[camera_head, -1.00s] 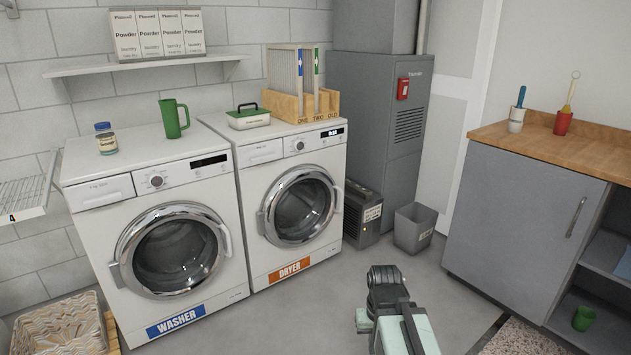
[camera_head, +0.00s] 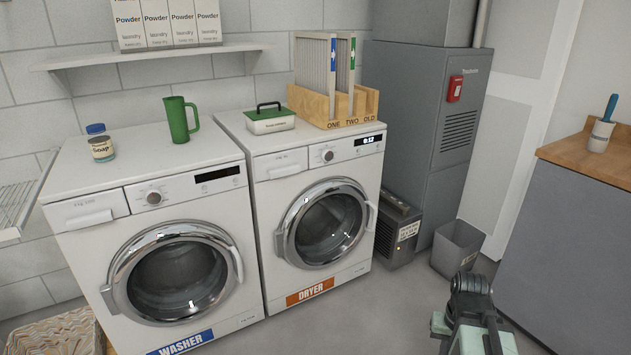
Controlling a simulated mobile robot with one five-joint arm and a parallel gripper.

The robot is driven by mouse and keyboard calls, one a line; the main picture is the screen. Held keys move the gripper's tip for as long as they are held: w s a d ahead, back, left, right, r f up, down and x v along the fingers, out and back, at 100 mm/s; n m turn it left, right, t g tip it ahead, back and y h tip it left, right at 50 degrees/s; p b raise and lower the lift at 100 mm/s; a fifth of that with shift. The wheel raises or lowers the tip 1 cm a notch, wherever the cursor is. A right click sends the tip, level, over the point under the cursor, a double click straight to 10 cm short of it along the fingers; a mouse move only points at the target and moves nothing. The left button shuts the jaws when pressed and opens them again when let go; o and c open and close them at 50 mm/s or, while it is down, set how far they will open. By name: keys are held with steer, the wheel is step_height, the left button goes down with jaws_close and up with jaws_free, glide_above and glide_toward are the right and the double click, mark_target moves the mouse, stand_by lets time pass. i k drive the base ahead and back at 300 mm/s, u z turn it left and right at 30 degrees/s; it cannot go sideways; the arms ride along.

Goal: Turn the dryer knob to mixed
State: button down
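The dryer (camera_head: 278,180) is the white front-loader on the right, with an orange DRYER label. Its round knob (camera_head: 327,155) is on the top front panel, left of a small lit display (camera_head: 369,141). The knob's setting marks are too small to read. My arm (camera_head: 470,315) shows at the bottom right, on the floor side in front of the dryer and well apart from the knob. My gripper's fingers cannot be made out, so I cannot tell whether it is open or shut.
The washer (camera_head: 75,250) stands left of the dryer. A grey bin (camera_head: 457,249) and furnace cabinet (camera_head: 412,135) stand at right. The floor before the dryer is clear.

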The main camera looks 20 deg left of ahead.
mark_target(327, 155)
steer(key=i, duration=0.85)
steer(key=u, duration=0.55)
steer(key=i, duration=0.55)
steer(key=u, duration=0.5)
